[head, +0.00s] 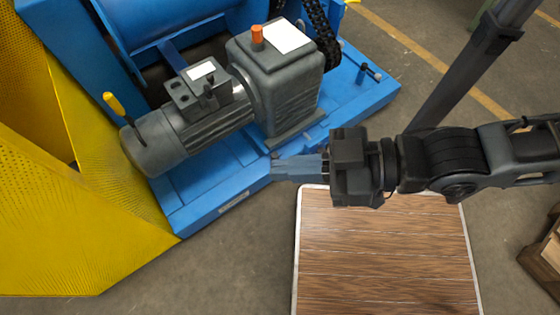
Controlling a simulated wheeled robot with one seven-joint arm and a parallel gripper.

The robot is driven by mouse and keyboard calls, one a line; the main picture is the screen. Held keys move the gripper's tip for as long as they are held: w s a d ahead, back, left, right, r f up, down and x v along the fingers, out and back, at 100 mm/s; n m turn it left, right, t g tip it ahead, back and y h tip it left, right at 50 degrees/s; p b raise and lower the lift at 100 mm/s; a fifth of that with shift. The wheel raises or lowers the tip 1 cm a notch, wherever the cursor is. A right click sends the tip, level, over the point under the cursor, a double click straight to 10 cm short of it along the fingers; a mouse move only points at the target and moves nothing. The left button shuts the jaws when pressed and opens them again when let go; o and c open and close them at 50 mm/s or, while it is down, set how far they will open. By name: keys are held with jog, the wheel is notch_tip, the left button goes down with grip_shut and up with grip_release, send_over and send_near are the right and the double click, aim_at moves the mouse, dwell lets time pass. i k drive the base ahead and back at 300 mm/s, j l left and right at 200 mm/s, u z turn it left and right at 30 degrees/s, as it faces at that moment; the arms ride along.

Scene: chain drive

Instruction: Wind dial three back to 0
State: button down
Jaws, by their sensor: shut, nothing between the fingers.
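No dial with readable numbers shows in the head view, so I cannot tell where dial three is or how it stands. My gripper (276,167) reaches in from the right, with its fingers shut and empty. The fingertips point left, over or beside the front edge of the blue base frame (195,205). The grey motor and gearbox (283,88) stand on that frame, behind and left of the fingertips. Whether the fingertips touch the frame cannot be told.
A yellow perforated guard (60,200) stands at left. The gearbox has an orange cap (257,34), and a black chain (320,35) runs behind it. A wood-topped platform (385,250) lies below my arm. A wooden crate (543,255) is at right. Bare floor shows at lower left.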

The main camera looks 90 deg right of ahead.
aim_at(321, 149)
jog(key=z, duration=0.65)
jog(key=k+j+z, duration=0.15)
jog(key=z, duration=0.2)
jog(key=k+z, duration=0.65)
